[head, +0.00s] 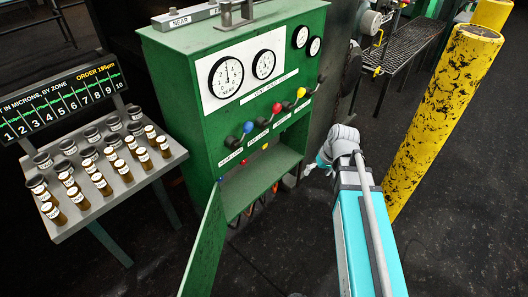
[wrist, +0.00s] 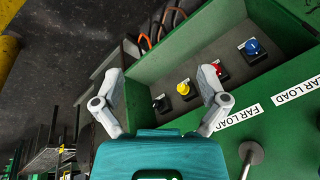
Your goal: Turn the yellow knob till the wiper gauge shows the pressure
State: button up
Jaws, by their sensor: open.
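The small yellow knob (wrist: 183,88) sits on a dark square base in the green cabinet's lower recess, between a red knob (wrist: 215,68) and a black knob (wrist: 160,103). It also shows in the head view (head: 265,147). My gripper (wrist: 160,76) is open and empty; in the wrist view the yellow knob appears between its fingers, nearer the right one, apart from both. In the head view my gripper (head: 325,161) is right of the recess. Two small gauges (head: 300,37) (head: 314,46) are at the panel's upper right; I cannot read their labels or needles.
Two large gauges (head: 226,77) (head: 263,64) and levers with coloured balls (head: 277,108) are on the cabinet front. A green door (head: 205,245) hangs open below. A yellow post (head: 450,110) stands right of my arm. A rack of brown bottles (head: 110,180) is at left.

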jog(key=w+a+f+n+t+y+b, duration=0.2)
jog(key=w+a+f+n+y+b, duration=0.3)
jog(key=w+f+b, duration=0.6)
jog(key=n+t+y+b, duration=0.1)
jog(key=t+y+b, duration=0.3)
jog(key=b, duration=1)
send_near(266, 145)
jog(key=s+d+r, duration=0.1)
jog(key=s+d, duration=0.1)
jog(key=shift+w+a+r, duration=0.15)
jog(key=shift+r, duration=0.1)
jog(key=b+x, duration=0.2)
jog(key=x, duration=0.4)
jog(key=b+x, duration=0.2)
jog(key=x, duration=0.4)
jog(key=shift+w+f, duration=0.1)
jog(key=shift+f, duration=0.15)
jog(key=shift+b+x, duration=0.4)
jog(key=shift+x, duration=0.35)
jog(key=c, duration=1.1)
jog(key=shift+w, duration=0.1)
jog(key=shift+c, duration=0.2)
